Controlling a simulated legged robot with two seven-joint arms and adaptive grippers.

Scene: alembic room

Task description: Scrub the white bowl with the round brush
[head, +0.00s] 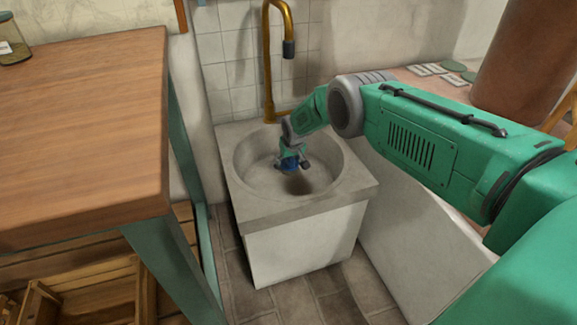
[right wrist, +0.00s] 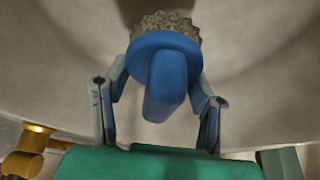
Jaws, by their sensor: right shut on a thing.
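The round brush (right wrist: 165,70) has a blue handle and disc and a ring of grey-brown bristles. My right gripper (head: 293,162) is shut on it, with one finger on each side of the blue part in the right wrist view. In the head view the blue of the brush (head: 288,165) shows small, inside the round pale basin (head: 335,167) of the sink. The bristles point away from the wrist camera towards a pale curved surface (right wrist: 70,60). I cannot tell if they touch it. No separate white bowl can be made out. My left gripper is out of view.
A brass tap (head: 268,65) rises behind the basin, close to my right arm. A wooden table (head: 85,130) fills the left, with a wooden crate (head: 40,300) below. A glass jar (head: 12,45) stands on it. A large brown cylinder (head: 525,60) stands at right.

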